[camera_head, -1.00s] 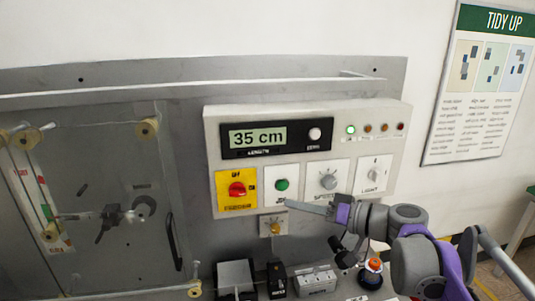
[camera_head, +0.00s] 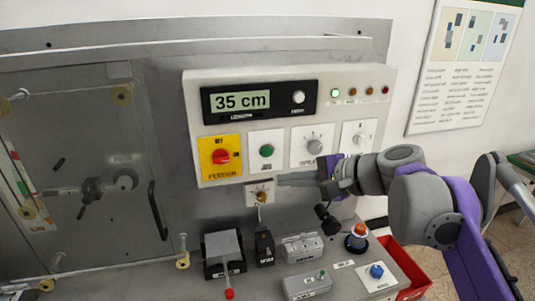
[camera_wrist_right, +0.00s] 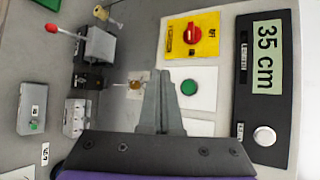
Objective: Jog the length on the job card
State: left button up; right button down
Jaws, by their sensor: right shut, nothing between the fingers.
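The length display (camera_head: 241,101) on the white control panel reads 35 cm, and it also shows sideways in the wrist view (camera_wrist_right: 267,57). The green jog button (camera_head: 266,151) is on a white plate below the display. It shows in the wrist view (camera_wrist_right: 188,87) just right of the fingertips. My right gripper (camera_head: 280,180) is shut and empty, its tips pointing left, just below the jog button and near the small brass switch (camera_head: 261,195). In the wrist view the fingers (camera_wrist_right: 161,76) lie between button and switch. Contact cannot be told. My left gripper is out of view. No job card can be made out.
A red knob on a yellow plate (camera_head: 221,156) is left of the button; a grey speed dial (camera_head: 314,146) is right. Below, a shelf holds a red-tipped lever (camera_head: 229,294), small boxes and an orange-topped knob (camera_head: 359,230). A red bin (camera_head: 413,272) stands at right.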

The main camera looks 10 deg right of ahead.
aim_at(267, 151)
jog(key=shift+w, duration=0.1)
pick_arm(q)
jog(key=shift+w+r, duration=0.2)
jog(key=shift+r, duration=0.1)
pick_arm(e)
jog(key=w, duration=0.8)
jog(key=shift+w+a, duration=0.15)
jog(key=shift+w, duration=0.25)
jog(key=shift+s, duration=0.1)
dwell(1.5)
pick_arm(q)
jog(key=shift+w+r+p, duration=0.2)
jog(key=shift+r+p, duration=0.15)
jog(key=shift+p, duration=0.1)
pick_arm(e)
jog(key=shift+w, duration=0.5)
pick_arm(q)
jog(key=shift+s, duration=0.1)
pick_arm(e)
jog(key=shift+s, duration=0.1)
